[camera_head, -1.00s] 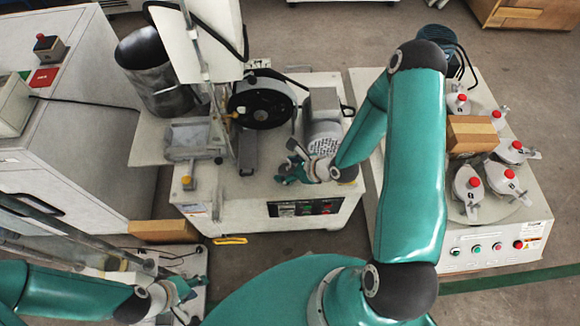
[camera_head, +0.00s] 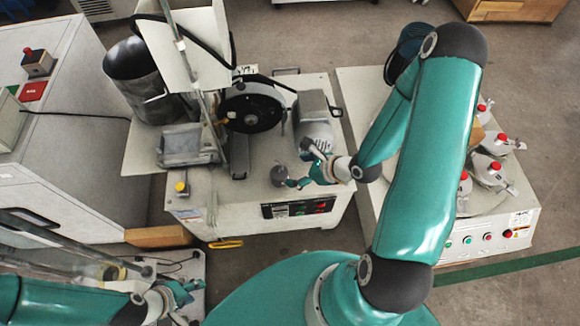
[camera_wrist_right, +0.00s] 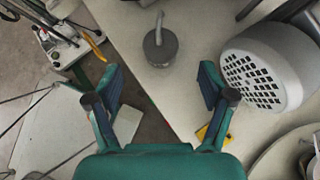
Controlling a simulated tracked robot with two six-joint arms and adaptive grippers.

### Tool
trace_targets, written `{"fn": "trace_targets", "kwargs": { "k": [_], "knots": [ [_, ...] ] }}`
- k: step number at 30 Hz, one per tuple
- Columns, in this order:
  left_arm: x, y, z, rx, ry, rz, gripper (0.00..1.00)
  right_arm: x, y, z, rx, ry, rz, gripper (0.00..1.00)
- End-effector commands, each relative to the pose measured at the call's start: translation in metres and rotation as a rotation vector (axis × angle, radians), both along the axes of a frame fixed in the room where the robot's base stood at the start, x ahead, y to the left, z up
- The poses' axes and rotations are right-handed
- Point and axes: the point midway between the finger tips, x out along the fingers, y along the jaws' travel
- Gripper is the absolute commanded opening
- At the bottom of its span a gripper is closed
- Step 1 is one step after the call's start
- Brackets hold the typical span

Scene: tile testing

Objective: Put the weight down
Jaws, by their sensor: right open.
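The weight (camera_head: 279,176), a small dark grey cylinder with a hook on top, stands on the pale top of the middle machine (camera_head: 262,205). The right wrist view shows the weight (camera_wrist_right: 160,50) too, beyond and roughly between my fingertips, with its hook pointing away. My right gripper (camera_head: 303,168) is open and empty, just right of the weight; its two spread fingers (camera_wrist_right: 162,82) show in the wrist view, not touching the weight. My left gripper (camera_head: 188,294) is low at the left, over a pale base; its jaw opening is too small to judge.
A grey finned motor (camera_head: 312,120) sits behind my right gripper and a black wheel (camera_head: 252,108) farther left. A metal bucket (camera_head: 146,85) stands at the back left. A machine with red-knobbed clamps (camera_head: 490,172) is at right, partly hidden by my right arm.

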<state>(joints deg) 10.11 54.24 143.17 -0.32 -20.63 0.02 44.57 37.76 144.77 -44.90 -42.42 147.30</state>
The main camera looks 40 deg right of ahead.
Motion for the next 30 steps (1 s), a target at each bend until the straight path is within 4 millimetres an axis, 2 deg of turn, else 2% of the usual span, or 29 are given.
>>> {"fn": "trace_targets", "kwargs": {
  "k": [1, 6, 11, 14, 22, 30],
  "knots": [
    [0.000, 0.000, 0.005, 0.000, 0.000, 0.000, 0.40, -0.006, -0.004, 0.008, 0.000, 0.001, -0.004, 0.81],
    [0.000, 0.000, 0.008, 0.000, 0.000, 0.000, 0.40, -0.016, -0.007, 0.018, -0.004, -0.001, 0.004, 0.81],
    [0.000, 0.000, 0.008, 0.000, 0.000, 0.000, 0.40, -0.016, -0.001, 0.014, -0.060, -0.005, 0.084, 0.81],
    [0.000, 0.000, 0.008, 0.000, 0.000, 0.000, 0.40, -0.015, 0.011, 0.008, -0.141, -0.016, 0.195, 0.81],
    [0.000, 0.000, 0.008, 0.000, 0.000, 0.000, 0.40, -0.016, 0.054, -0.017, -0.440, -0.067, 0.670, 0.81],
    [0.000, 0.000, 0.008, 0.000, 0.000, 0.000, 0.40, -0.029, 0.101, -0.039, -0.688, -0.164, 1.217, 0.81]
  ]
}}
